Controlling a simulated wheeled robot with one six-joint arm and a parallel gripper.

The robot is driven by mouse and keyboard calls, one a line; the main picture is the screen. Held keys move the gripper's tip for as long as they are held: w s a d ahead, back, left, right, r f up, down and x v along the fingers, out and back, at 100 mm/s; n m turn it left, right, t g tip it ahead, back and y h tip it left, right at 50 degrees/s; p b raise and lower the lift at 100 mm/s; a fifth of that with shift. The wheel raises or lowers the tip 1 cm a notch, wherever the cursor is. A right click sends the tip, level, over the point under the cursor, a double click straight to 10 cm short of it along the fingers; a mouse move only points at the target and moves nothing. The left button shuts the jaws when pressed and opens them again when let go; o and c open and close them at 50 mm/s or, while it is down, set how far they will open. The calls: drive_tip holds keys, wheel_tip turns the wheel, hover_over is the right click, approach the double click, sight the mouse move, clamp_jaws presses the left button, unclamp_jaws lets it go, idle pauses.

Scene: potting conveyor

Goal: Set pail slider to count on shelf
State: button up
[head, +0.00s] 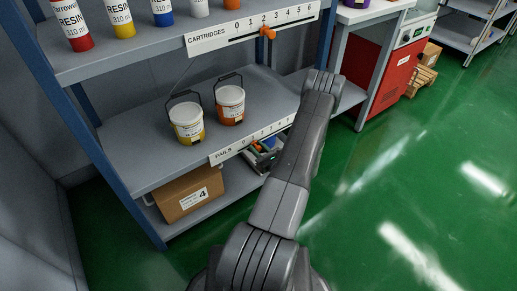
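Two pails with handles stand on the middle shelf (150,165): a yellow one (187,121) and an orange-red one (229,104) to its right. My arm covers the right part of this shelf, so more pails there could be hidden. The white pail scale (222,156), marked PAILS with small numbers, runs along the shelf's front edge. No slider knob shows on its visible part; its right end is behind my arm. My gripper is not visible; my arm reaches up and forward to the shelf's right end and hides whatever lies beyond.
The upper shelf holds resin bottles and a CARTRIDGES scale (205,41) with an orange slider (267,32) near 2. A cardboard box (190,192) and a grey bin (263,157) sit below. A red cabinet (396,78) stands right. Green floor (430,170) is open on the right.

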sight(262, 138)
drive_tip(key=shift+w+d+b, duration=0.5)
drive_tip(key=shift+w+d, duration=0.2)
drive_tip(key=shift+d, duration=0.25)
drive_tip(key=shift+w+d+b, duration=0.45)
drive_tip(key=shift+w+d, duration=0.2)
drive_tip(key=shift+d, duration=0.25)
clamp_jaws()
drive_tip(key=o, duration=0.9)
unclamp_jaws()
drive_tip(key=shift+s, duration=0.1)
drive_tip(key=p+v, duration=0.2)
drive_tip(key=v, duration=1.1)
drive_tip(key=shift+s+d, duration=0.25)
